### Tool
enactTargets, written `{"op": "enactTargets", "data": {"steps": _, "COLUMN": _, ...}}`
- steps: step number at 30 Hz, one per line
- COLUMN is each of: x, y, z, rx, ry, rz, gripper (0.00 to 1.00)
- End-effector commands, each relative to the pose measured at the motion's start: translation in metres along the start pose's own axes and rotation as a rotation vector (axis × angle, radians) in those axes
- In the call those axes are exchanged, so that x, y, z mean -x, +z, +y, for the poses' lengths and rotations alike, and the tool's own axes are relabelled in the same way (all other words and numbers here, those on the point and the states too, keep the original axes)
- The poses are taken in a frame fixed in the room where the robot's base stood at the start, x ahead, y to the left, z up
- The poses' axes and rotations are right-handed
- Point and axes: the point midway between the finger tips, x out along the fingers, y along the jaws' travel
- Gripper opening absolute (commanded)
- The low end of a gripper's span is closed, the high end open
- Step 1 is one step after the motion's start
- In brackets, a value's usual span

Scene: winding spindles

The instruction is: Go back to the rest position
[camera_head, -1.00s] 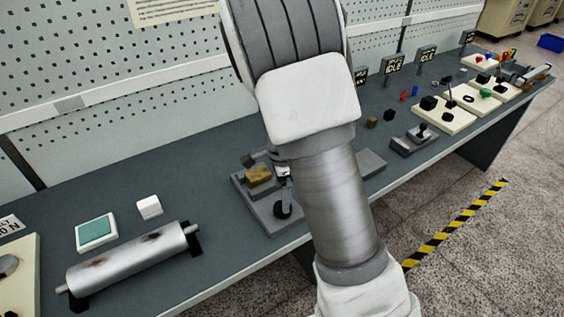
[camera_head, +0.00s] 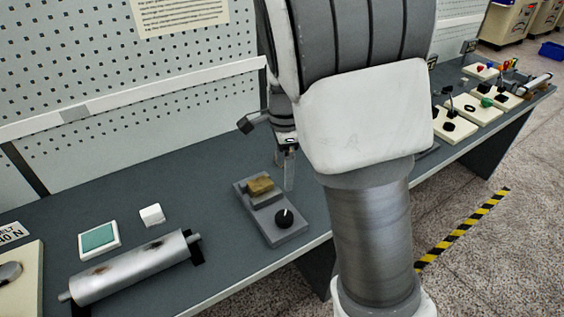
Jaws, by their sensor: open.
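My gripper (camera_head: 285,172) shows just left of my large white and grey arm, which fills the middle and right of the view. Its fingers point down and are open, with nothing seen between them. They show just behind and right of a grey fixture (camera_head: 288,236) that bears a brownish-yellow block (camera_head: 260,186) and a black knob (camera_head: 285,218). The fingers look apart from the block, though their height above the table is hard to tell. Part of the wrist is hidden behind my arm.
The dark grey bench (camera_head: 130,178) runs along a pegboard wall (camera_head: 120,60). A metal roller (camera_head: 130,268) on black supports, a teal pad (camera_head: 98,238) and a white cube (camera_head: 152,215) lie at left. Cream boards (camera_head: 475,108) with small parts stand at right. My arm hides the bench's middle.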

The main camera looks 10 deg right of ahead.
Motion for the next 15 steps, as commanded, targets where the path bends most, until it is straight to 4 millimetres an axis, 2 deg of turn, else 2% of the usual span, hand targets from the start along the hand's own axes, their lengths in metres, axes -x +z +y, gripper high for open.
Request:
{"op": "enactTargets", "data": {"steps": 8, "x": 0.006, "y": 0.000, "z": 0.004, "rx": 0.030, "ry": -0.010, "rz": -0.012, "gripper": 0.94}}
{"op": "enactTargets", "data": {"steps": 11, "x": 0.019, "y": 0.000, "z": 0.014, "rx": 0.110, "ry": -0.034, "rz": -0.036, "gripper": 0.94}}
{"op": "enactTargets", "data": {"steps": 15, "x": 0.048, "y": 0.000, "z": 0.038, "rx": 0.305, "ry": -0.098, "rz": -0.072, "gripper": 0.94}}
